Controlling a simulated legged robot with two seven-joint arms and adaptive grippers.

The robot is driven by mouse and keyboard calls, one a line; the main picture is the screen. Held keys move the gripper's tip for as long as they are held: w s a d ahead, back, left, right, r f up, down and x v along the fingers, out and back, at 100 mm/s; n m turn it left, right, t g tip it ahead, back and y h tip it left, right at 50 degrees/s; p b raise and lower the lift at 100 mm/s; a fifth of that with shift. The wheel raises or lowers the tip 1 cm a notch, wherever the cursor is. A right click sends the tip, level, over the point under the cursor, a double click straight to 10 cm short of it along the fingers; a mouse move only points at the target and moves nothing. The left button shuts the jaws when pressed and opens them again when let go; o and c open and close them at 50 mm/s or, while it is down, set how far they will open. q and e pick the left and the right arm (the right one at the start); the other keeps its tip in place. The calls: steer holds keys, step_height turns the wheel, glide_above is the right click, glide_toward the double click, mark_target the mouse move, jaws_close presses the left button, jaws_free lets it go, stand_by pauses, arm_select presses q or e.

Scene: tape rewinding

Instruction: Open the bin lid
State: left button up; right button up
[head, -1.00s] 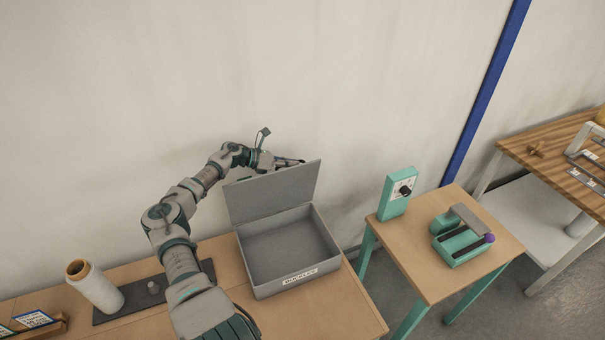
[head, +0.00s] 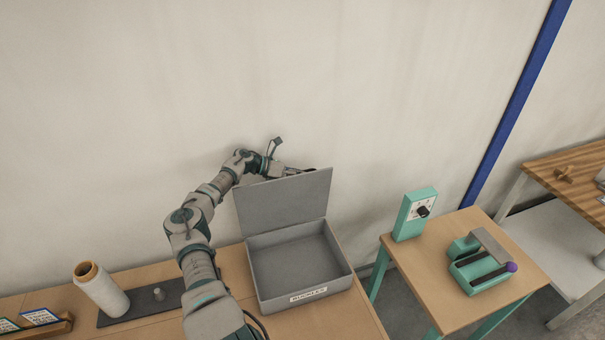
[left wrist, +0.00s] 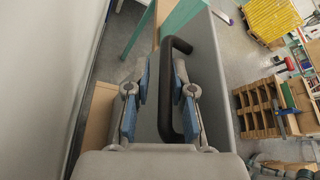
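The grey bin (head: 320,291) with a white label on its front stands on the wooden table, and its inside looks empty. Its grey lid (head: 284,202) is hinged at the back edge and stands raised, roughly upright, with the bin mouth uncovered. My left gripper (head: 300,171) is behind the lid near its top edge, mostly hidden in the head view. In the left wrist view, the black handle (left wrist: 164,90) on the lid lies between the blue-padded fingers of my left gripper (left wrist: 160,78). The fingers are apart, with gaps visible beside the handle. My right gripper is not seen.
A white spool (head: 103,290) and a dark plate (head: 140,306) with a small knob lie left of the bin. A smaller table (head: 440,262) at right holds a green dial box (head: 414,214) and a green device (head: 478,266). The wall is close behind my left arm.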

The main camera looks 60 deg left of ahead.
arm_select(q)
steer(key=shift+a+r, duration=0.1)
steer(key=shift+a, duration=0.15)
steer(key=v, duration=0.7)
steer(key=shift+s, duration=0.1)
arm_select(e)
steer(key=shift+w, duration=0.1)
arm_select(q)
steer(key=shift+s+a, duration=0.1)
steer(key=shift+a, duration=0.05)
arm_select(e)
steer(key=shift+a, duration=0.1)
